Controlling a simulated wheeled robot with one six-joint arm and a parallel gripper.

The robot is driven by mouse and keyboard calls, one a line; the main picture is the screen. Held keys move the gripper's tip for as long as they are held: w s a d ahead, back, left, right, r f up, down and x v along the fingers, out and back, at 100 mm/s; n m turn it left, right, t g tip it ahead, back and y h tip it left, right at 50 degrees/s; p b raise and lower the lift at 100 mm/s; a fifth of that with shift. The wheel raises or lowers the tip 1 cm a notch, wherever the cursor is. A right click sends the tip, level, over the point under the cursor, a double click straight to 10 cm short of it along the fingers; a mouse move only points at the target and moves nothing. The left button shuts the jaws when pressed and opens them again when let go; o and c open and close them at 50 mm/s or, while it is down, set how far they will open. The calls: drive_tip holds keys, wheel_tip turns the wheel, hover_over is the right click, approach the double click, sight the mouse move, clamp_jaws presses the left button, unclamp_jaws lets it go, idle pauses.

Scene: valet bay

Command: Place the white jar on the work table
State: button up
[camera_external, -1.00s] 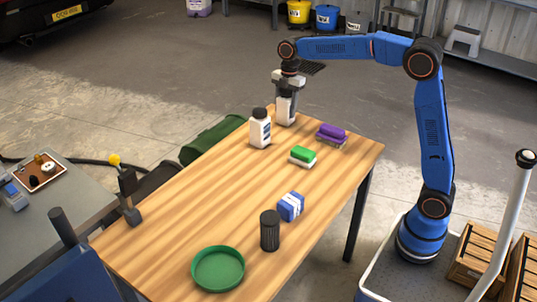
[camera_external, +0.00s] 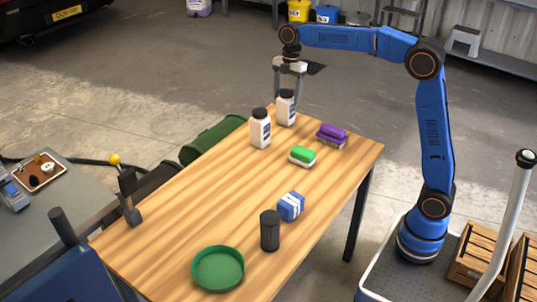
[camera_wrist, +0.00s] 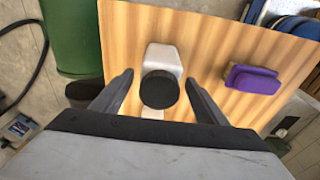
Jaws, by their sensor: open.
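Two white jars with black lids stand upright on the wooden work table (camera_external: 200,190), near its far end. The farther white jar (camera_external: 286,109) is directly below my gripper (camera_external: 290,84); the nearer white jar (camera_external: 260,132) is to its left. My gripper is open and empty, its fingertips around or just above the farther jar's lid. In the wrist view, one jar's white body (camera_wrist: 165,58) and black lid show between the spread fingers (camera_wrist: 158,84), apart from both. The frames do not tell which jar the task means.
A purple brush (camera_external: 332,133) and a green-topped brush (camera_external: 302,155) lie right of the jars. A blue-and-white packet (camera_external: 291,206), a dark cylinder (camera_external: 270,231) and a green dish (camera_external: 218,268) are nearer. The left-middle tabletop is clear.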

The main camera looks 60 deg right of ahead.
drive_tip(key=r, duration=0.6)
drive_tip(key=shift+d+r, duration=0.1)
drive_tip(key=shift+d, duration=0.25)
drive_tip(key=shift+s, duration=0.2)
drive_tip(key=s+d+f+m+t, duration=0.15)
drive_tip(key=s+m, duration=0.35)
drive_tip(key=s, duration=0.6)
drive_tip(key=s+d+m+t, duration=0.1)
drive_tip(key=s+d+m, duration=0.25)
drive_tip(key=s, duration=0.85)
drive_tip(key=s+d+f+m+t, duration=0.1)
drive_tip(key=s+f+m, duration=0.3)
drive_tip(key=s+f, duration=0.4)
drive_tip(key=s+d+f+m+t+h, duration=0.1)
drive_tip(key=s+f+m, duration=0.4)
drive_tip(key=s, duration=0.8)
wheel_tip(320, 180, down, 3)
drive_tip(key=shift+s+d+f, duration=0.1)
drive_tip(key=shift+s+d, duration=0.2)
drive_tip(key=shift+d, duration=0.2)
